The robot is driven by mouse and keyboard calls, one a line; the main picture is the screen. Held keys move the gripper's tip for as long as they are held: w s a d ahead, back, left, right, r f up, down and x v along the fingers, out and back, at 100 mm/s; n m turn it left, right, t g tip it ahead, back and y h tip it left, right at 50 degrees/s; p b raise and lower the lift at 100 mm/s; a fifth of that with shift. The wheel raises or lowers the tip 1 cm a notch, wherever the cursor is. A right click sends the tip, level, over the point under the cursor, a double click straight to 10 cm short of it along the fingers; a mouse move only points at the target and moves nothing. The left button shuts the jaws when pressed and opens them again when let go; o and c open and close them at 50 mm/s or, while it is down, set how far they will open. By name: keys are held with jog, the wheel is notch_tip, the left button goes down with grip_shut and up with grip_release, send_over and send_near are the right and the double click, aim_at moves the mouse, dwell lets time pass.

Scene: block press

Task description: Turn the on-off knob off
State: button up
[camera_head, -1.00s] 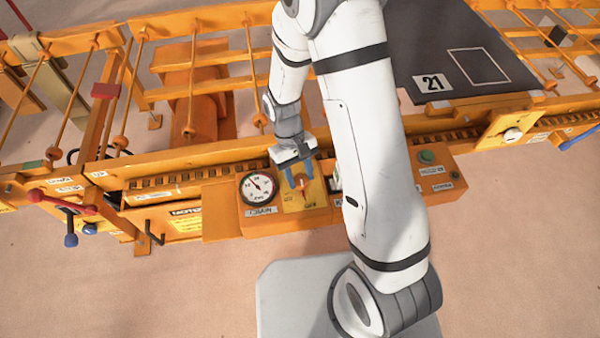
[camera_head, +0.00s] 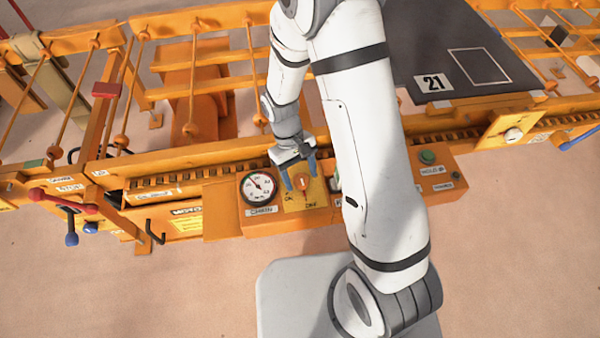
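The on-off knob (camera_head: 303,184) is a small orange-red knob on a yellow plate (camera_head: 318,193) of the orange control box. Below it are an ON label on the left and an OFF label (camera_head: 311,204) to its right. The knob's lower end seems to point down toward OFF, but it is too small to be sure. My gripper (camera_head: 299,178) comes down from above, with its two blue fingers spread apart on either side of the knob. The fingers look clear of the knob; contact cannot be ruled out.
A round white gauge (camera_head: 258,188) sits just left of the knob plate. A green button (camera_head: 427,157) is at the box's right. My arm hides the middle of the box. Red and blue levers (camera_head: 65,205) stick out at the left. A dark board marked 21 (camera_head: 470,50) lies behind.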

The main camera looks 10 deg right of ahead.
jog(key=v, duration=0.8)
jog(key=shift+p, duration=0.4)
jog(key=shift+d, duration=0.1)
jog(key=s+d+r+m+t+p, duration=0.2)
jog(key=s+d+r, duration=0.2)
jog(key=r, duration=0.4)
jog(key=s+d+r+m+t+y+p, duration=0.1)
jog(key=s+d+r+t+p, duration=0.1)
jog(key=r, duration=0.6)
jog(key=s+d+r+m+t+y+p, duration=0.1)
jog(key=s+d+r+m+t+p, duration=0.1)
jog(key=s+d+r, duration=0.3)
notch_tip(320, 180, up, 4)
jog(key=shift+s+d+f+m+t, duration=0.1)
jog(key=shift+s+d+m+t, duration=0.2)
